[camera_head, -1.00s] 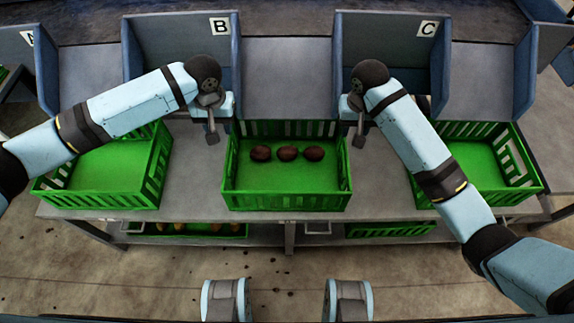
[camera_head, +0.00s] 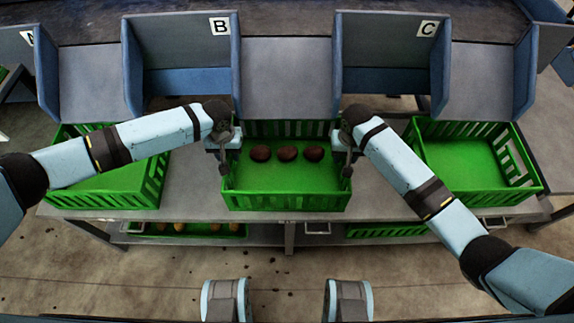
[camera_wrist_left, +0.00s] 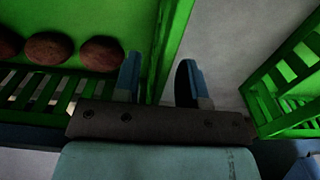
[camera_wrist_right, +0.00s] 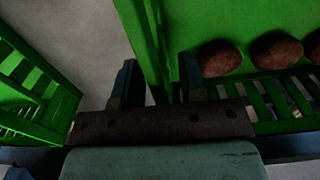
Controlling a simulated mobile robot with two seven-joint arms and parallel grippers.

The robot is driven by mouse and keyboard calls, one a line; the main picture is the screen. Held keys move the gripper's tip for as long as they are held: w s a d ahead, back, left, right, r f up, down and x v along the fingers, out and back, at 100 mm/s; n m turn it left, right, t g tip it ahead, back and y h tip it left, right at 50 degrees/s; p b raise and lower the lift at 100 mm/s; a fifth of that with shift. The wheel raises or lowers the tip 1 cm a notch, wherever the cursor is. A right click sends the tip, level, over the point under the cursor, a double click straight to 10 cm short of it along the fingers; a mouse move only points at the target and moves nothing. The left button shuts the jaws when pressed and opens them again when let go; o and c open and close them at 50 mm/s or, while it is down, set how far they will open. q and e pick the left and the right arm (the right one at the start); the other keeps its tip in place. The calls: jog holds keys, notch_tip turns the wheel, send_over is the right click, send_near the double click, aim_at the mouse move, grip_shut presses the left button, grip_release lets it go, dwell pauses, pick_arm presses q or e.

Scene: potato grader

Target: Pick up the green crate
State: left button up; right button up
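The middle green crate (camera_head: 286,202) stands on the grey table and holds three brown potatoes (camera_head: 287,154) in a row. My left gripper (camera_head: 224,168) is at its left side wall and my right gripper (camera_head: 347,168) at its right side wall. In the left wrist view the open fingers (camera_wrist_left: 158,82) lie on either side of the crate's side wall (camera_wrist_left: 172,45). In the right wrist view the open fingers (camera_wrist_right: 157,82) likewise lie on either side of the opposite wall (camera_wrist_right: 148,40). I cannot tell how far down the fingers reach. Neither gripper is closed on the wall.
A green crate stands on the left (camera_head: 100,200) and another on the right (camera_head: 480,198), both looking empty. Blue-grey chutes marked B (camera_head: 180,45) and C (camera_head: 390,45) rise behind. More green crates sit on the lower shelf. Bare table (camera_head: 190,180) separates the crates.

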pick_arm(q)
jog(key=shift+f, duration=0.55)
pick_arm(e)
jog(key=shift+f, duration=0.55)
pick_arm(q)
grip_shut()
pick_arm(e)
grip_shut()
